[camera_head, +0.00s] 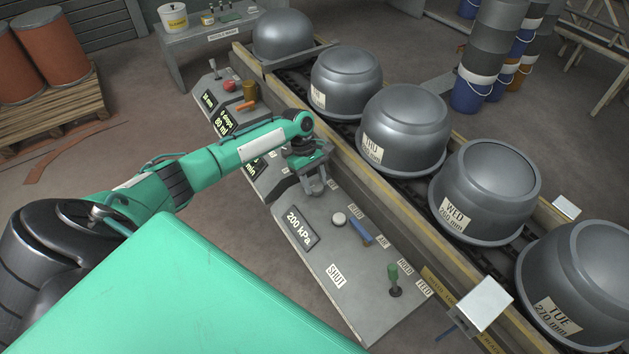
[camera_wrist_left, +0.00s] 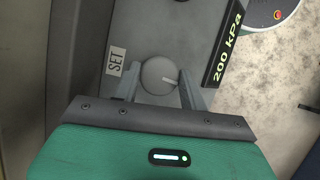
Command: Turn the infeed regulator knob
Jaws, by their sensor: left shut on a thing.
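The regulator knob (camera_wrist_left: 158,74) is a round grey knob with a white pointer line, on the grey console beside a SET label (camera_wrist_left: 115,61) and a display reading 200 kPa (camera_wrist_left: 228,48). My left gripper (camera_head: 315,186) reaches down onto the console in the head view, at the upper end of the panel with the 200 kPa display (camera_head: 299,228). In the left wrist view its two fingers stand on either side of the knob, shut on it. In the head view the gripper hides the knob. My right gripper is not in view.
Farther along the console are a white round button (camera_head: 339,219), a blue lever (camera_head: 361,239) and a green-handled lever (camera_head: 394,280). Large grey domed vessels (camera_head: 405,130) line the conveyor beside it. Other panels, with a red knob (camera_head: 230,85), adjoin at the upper left.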

